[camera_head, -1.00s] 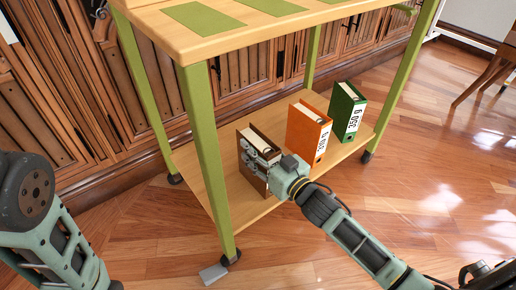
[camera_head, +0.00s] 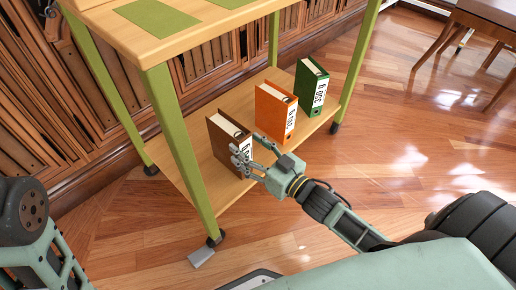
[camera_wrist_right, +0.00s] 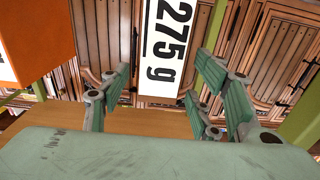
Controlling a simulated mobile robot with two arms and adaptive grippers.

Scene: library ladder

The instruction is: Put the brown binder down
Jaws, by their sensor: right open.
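The brown binder (camera_head: 222,142) stands upright on the lower wooden shelf (camera_head: 199,181) of the green-legged cart, in the row's near left place. Its white spine label, reading 275 g, fills the upper middle of the right wrist view (camera_wrist_right: 168,45). My right gripper (camera_head: 248,158) is open and empty in front of the binder's spine. In the wrist view its fingers (camera_wrist_right: 160,95) are spread to both sides of the label, with a gap on each side. My left gripper is out of view; only part of the left arm shows.
An orange binder (camera_head: 272,112) and a green binder (camera_head: 310,85) stand farther along the same shelf. The cart's top board (camera_head: 205,30) overhangs the shelf, and a green leg (camera_head: 181,150) stands left of the brown binder.

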